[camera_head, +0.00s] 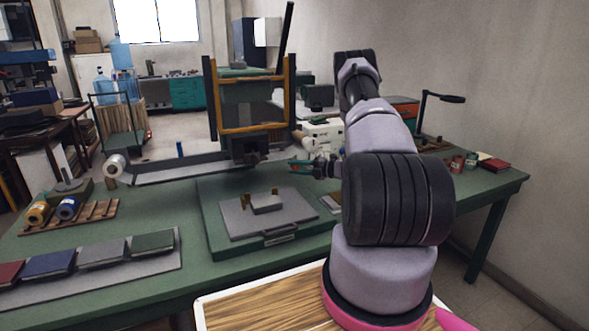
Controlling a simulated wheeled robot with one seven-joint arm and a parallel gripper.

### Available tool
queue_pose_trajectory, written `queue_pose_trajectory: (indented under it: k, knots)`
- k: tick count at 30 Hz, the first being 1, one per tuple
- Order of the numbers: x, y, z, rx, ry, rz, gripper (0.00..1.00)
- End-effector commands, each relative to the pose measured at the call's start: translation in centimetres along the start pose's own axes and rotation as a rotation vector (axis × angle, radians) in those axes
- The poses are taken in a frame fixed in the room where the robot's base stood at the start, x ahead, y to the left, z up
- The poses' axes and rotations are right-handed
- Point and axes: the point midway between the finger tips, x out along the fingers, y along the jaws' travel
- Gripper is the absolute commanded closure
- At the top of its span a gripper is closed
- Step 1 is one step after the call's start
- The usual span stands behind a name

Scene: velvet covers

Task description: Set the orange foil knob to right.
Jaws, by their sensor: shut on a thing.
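My gripper (298,165) is at the middle of the scene, just right of the press head, reaching left. Its fingers are small in the picture and look shut on a small piece there. A trace of orange shows at the fingertips, which fits the orange foil knob; the fingers hide most of it, and I cannot read which way it points. The press (213,100) has an orange inner frame, dark side posts and a dark head (250,148) over the bench.
The green bench (150,215) carries a grey plate with a small block (267,203) on a green base. Foil rolls (38,212) lie on a wooden rack at left. Covers (102,254) lie in a row at front left. A lamp (440,98) stands at right.

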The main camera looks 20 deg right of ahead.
Motion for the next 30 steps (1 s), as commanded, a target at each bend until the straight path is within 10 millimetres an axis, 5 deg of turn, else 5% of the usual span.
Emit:
queue_pose_trajectory:
  k: [1, 3, 14, 30]
  knots:
    - [-0.5, -0.1, 0.4, -0.002, -0.010, -0.004, 0.55]
    - [-0.4, -0.1, 0.4, -0.002, -0.009, -0.004, 0.36]
    - [-0.6, -0.1, 0.3, -0.001, -0.008, -0.003, 0.36]
    - [-9.9, -0.1, 0.3, -0.002, -0.009, -0.003, 0.36]
